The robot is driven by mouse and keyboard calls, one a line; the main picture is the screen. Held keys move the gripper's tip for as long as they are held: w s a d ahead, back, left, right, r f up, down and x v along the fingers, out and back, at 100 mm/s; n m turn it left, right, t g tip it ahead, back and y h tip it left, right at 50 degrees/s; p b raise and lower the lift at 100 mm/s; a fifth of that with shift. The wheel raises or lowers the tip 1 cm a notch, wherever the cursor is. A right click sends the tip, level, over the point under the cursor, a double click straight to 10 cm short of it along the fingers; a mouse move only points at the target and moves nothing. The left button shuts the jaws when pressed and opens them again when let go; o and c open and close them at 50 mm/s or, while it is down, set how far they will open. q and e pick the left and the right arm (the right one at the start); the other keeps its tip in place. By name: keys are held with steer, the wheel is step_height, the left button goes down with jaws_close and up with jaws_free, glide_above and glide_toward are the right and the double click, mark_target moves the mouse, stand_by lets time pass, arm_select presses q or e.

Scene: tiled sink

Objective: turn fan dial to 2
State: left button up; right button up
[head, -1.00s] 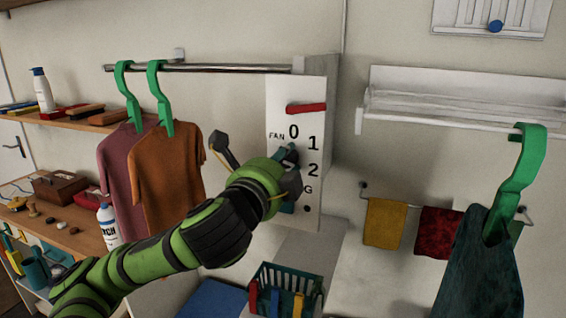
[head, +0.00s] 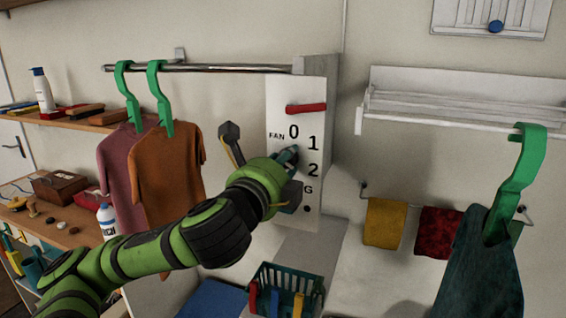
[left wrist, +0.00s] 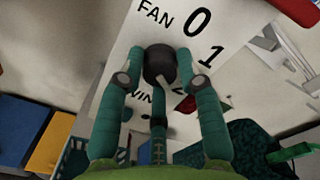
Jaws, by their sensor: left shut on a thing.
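The white fan panel (head: 312,92) hangs on the wall in the middle of the head view. It bears the word FAN and the numbers 0, 1 and 2 on its right side. In the left wrist view the black round dial (left wrist: 160,62) sits on this panel. The 2 is partly hidden behind the knob and finger there. I cannot read the dial's setting. My right gripper is not in view.
A red bar (head: 306,108) sticks out at the panel's top. Left of the panel, shirts (head: 172,170) hang on green hangers from a rail. A dark garment (head: 478,265) on a green hanger hangs at the right. A teal basket (head: 284,275) stands below the panel.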

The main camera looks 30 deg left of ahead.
arm_select(q)
steer(key=o, duration=1.2)
steer(key=shift+w, duration=0.1)
steer(key=shift+c, duration=0.2)
